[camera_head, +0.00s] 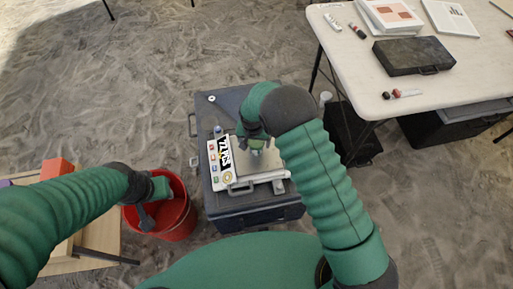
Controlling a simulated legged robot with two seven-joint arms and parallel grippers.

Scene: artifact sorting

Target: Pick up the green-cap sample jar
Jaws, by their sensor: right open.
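My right gripper (257,150) is open above the grey case, pointing down over a pale flat plate (243,163) on its lid. The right arm comes in from the lower right and hides part of the case. I cannot make out the green-cap sample jar clearly; green shows around the gripper, but I cannot tell jar from gripper there. A small item with a bluish top (218,131) stands on the case left of the gripper. My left gripper (147,218) hangs over the red bucket (177,230); its jaws are too unclear to judge.
The grey case (228,103) stands on the sandy floor, with a patterned card (222,163) on it. A white table (355,78) at upper right holds a black case (413,56), papers and small tubes. A wooden table (100,240) with an orange block (57,168) is at left.

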